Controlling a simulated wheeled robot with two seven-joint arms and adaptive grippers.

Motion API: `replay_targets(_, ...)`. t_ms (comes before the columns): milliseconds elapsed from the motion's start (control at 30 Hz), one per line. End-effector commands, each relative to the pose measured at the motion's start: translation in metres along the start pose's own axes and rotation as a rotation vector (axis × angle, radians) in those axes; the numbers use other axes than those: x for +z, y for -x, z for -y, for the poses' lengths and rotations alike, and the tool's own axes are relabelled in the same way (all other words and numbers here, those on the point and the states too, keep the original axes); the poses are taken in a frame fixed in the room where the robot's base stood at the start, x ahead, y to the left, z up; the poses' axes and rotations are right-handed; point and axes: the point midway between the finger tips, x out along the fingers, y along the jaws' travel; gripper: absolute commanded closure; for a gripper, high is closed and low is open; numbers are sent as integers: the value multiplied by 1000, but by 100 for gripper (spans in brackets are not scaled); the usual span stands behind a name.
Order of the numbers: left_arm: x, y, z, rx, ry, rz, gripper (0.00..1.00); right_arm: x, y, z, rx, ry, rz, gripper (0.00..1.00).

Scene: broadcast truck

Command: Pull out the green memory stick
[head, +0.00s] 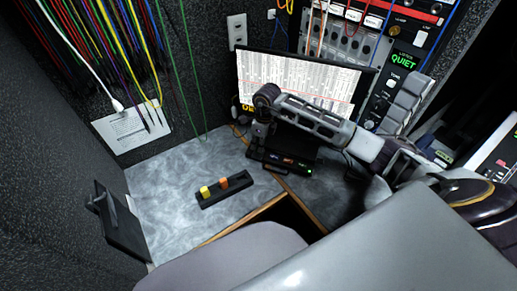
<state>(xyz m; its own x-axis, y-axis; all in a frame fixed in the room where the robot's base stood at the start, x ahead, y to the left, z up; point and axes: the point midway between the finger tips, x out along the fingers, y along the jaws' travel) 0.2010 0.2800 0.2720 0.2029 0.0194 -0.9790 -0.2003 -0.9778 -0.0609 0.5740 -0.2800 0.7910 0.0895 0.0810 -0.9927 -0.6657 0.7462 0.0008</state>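My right arm reaches in from the right, and its gripper (258,143) points down at the left part of a low black unit (284,169) on the counter. The fingertips are dark against the unit, so I cannot tell whether they are apart, shut or touching anything. A blue item and an orange item (288,161) show on the unit's front, with a small green light (309,171) at its right end. I cannot make out a green memory stick; the gripper may hide it. My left gripper is not in view.
A black holder (238,192) with a yellow piece (205,192) and an orange piece (223,183) lies on the grey counter (165,200). A screen (290,80) stands behind the arm. Cables hang at left; a dark panel (122,228) stands at the counter's left edge.

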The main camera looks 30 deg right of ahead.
Motion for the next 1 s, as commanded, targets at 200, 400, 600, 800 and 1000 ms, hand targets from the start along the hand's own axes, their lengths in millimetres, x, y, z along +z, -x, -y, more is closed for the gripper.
replay_targets(200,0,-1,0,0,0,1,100,0,-20,0,1,0,0,78)
replay_targets(400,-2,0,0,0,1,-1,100,0,-22,0,-1,0,0,78)
replay_targets(600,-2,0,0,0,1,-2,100,0,-22,0,-1,0,0,78)
replay_targets(800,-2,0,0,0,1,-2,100,0,-22,0,-1,0,0,89)
replay_targets(1000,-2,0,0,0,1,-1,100,0,-22,0,-1,0,0,97)
